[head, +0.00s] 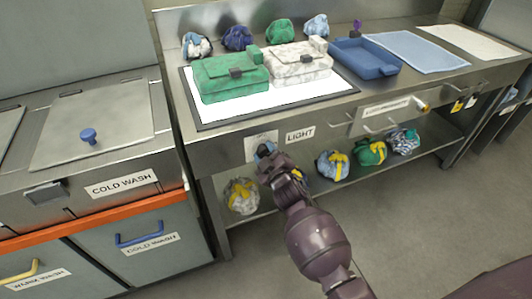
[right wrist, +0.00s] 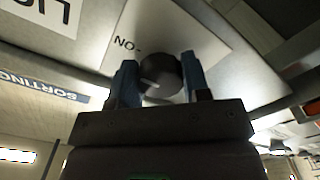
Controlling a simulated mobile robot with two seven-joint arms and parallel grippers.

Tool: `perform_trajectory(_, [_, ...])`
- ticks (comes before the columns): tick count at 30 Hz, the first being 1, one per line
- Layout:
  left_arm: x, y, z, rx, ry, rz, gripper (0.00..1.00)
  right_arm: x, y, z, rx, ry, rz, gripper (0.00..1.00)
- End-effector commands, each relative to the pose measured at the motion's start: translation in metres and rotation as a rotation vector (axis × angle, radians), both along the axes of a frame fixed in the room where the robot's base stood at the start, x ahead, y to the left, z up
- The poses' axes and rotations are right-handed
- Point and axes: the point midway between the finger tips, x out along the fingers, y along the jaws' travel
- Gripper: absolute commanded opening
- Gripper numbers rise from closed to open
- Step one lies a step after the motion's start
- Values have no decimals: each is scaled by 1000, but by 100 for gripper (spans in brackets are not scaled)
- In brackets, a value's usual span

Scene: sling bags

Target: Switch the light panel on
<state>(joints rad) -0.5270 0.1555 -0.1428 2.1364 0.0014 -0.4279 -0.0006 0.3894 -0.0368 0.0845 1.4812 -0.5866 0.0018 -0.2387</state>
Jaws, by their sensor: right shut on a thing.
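The light panel (head: 220,112) is a bright white sheet in a dark frame on the steel counter, with a green bag (head: 229,77) and a white marbled bag (head: 297,65) on it. Below it, on the counter's front, are the LIGHT label (head: 300,134) and a pale switch plate (head: 258,138). My right gripper (head: 266,150) is at this plate. In the right wrist view its blue fingers stand either side of a dark round knob (right wrist: 160,75) and are shut on it. An ON mark (right wrist: 128,43) is beside the knob. The knob's pointer cannot be made out. My left gripper is out of view.
A blue tray (head: 365,60) and blue mat (head: 415,50) lie to the right on the counter. Drawer handles (head: 380,126) stick out right of the label. Bundles (head: 333,165) sit on the lower shelf. COLD WASH units (head: 95,130) stand left. Floor at right is clear.

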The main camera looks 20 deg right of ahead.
Motion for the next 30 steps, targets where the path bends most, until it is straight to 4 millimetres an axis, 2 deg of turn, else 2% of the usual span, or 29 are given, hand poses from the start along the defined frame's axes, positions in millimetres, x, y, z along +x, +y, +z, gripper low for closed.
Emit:
perform_trajectory(2, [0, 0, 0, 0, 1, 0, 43, 0, 0, -1, 3, 2, 0, 20])
perform_trajectory(3, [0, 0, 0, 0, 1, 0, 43, 0, 0, -1, 3, 2, 0, 49])
perform_trajectory(7, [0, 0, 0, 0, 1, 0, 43, 0, 0, -1, 2, 1, 0, 69])
perform_trajectory(19, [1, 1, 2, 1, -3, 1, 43, -6, 0, 1, 0, 0, 0, 69])
perform_trajectory(23, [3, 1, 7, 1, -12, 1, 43, -20, -1, 1, 1, -1, 0, 69])
perform_trajectory(30, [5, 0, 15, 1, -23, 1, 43, -58, -2, 2, 1, -1, -1, 69])
